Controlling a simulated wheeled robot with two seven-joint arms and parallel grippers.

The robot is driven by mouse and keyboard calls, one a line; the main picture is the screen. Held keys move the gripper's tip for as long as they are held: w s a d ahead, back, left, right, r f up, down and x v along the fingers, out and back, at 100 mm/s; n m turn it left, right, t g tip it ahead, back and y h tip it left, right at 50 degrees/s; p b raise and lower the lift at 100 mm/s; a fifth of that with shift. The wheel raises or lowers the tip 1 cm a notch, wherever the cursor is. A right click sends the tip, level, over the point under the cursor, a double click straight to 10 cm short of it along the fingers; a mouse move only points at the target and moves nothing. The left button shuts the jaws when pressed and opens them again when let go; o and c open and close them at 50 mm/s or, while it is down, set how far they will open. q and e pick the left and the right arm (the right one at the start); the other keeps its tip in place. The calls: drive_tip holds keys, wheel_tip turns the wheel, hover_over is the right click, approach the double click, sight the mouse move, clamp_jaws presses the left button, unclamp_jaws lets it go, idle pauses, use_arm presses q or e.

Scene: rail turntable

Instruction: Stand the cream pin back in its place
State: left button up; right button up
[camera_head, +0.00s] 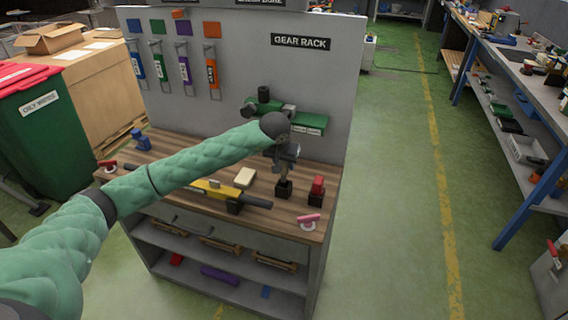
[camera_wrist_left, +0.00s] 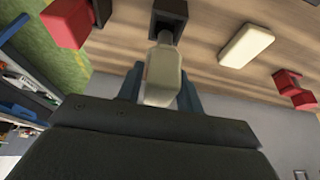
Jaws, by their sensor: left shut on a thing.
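The cream pin (camera_wrist_left: 163,68) is between the two blue fingers of my left gripper (camera_wrist_left: 160,80) in the wrist view, and the gripper is shut on it. The pin's narrow end points at a black square socket block (camera_wrist_left: 169,14) and meets its opening in the picture. I cannot tell how deep it sits. In the head view my left gripper (camera_head: 286,155) is above the bench, with the black block (camera_head: 284,189) directly below it. The pin looks close to upright there, its upper part hidden by the gripper. My right gripper is not in view.
On the wooden bench (camera_head: 170,150), a red block in a black holder (camera_head: 317,188) stands right of the socket. A green shelf (camera_head: 308,121) juts from the panel behind.

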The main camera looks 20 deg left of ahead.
sight(284, 175)
use_arm(q)
drive_tip(key=shift+b, duration=1)
idle(1.0)
drive_tip(key=shift+f+b, duration=2.25)
drive_tip(key=shift+f, duration=0.5)
drive_tip(key=o, duration=1.1)
drive_tip(key=shift+o, duration=0.2)
drive_tip(key=b+v, duration=0.1)
drive_tip(key=v, duration=0.6)
drive_tip(key=shift+s+r+b, duration=0.2)
drive_tip(key=shift+r+b, duration=0.15)
drive_tip(key=shift+b, duration=0.05)
